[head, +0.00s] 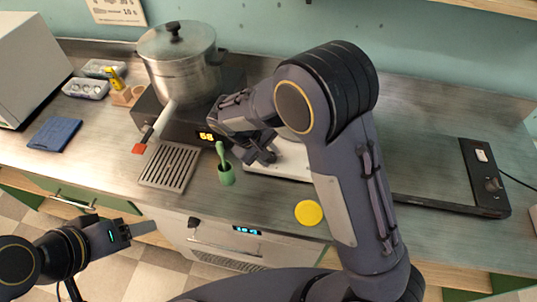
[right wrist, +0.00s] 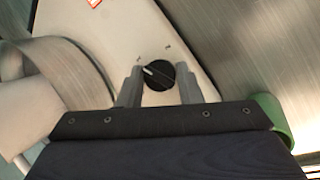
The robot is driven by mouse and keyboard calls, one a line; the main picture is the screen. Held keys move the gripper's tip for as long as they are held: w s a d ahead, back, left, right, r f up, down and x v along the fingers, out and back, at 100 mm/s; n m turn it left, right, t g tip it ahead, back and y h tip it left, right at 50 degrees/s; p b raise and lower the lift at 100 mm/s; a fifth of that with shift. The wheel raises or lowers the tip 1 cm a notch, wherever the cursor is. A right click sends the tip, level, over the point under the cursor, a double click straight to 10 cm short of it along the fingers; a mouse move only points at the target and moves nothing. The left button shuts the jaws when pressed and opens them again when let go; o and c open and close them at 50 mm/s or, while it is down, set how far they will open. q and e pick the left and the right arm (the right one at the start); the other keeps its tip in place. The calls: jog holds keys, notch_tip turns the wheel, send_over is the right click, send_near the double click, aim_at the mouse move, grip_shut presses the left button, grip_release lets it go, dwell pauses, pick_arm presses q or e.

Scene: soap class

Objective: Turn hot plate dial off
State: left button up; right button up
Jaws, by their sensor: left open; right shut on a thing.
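A black round dial (right wrist: 160,76) with a white pointer line sits on a white hot plate (right wrist: 122,38) in the right wrist view. The pointer is toward the left of the dial, and two small marks are printed above it. My right gripper (right wrist: 159,80) has one finger on each side of the dial and is shut on it. In the head view the white hot plate (head: 289,158) is partly covered by my right arm, and its dial is hidden by my right gripper (head: 264,157). My left gripper (head: 143,229) is open and empty, in front of the counter.
A metal pot (head: 183,72) stands on a black heater with a lit display (head: 206,136). A black panel (head: 483,178) is at right.

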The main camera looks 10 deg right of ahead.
jog(key=n+t+b, duration=0.1)
jog(key=n, duration=0.2)
jog(key=n+t+h+b, duration=0.1)
jog(key=n, duration=0.2)
jog(key=shift+s+a+f+h, duration=0.1)
jog(key=shift+s+f+h, duration=0.1)
jog(key=shift+h, duration=0.1)
jog(key=n+t+b, duration=0.1)
jog(key=n, duration=0.2)
jog(key=shift+n+t, duration=0.4)
jog(key=shift+s+n+t+b, duration=0.1)
jog(key=shift+n+t+b, duration=0.55)
jog(key=shift+n, duration=0.95)
jog(key=o, duration=1)
jog(key=shift+c, duration=0.2)
jog(key=v, duration=0.7)
jog(key=shift+s+a+r, duration=0.2)
jog(key=shift+s+r, duration=0.05)
jog(key=shift+r, duration=0.05)
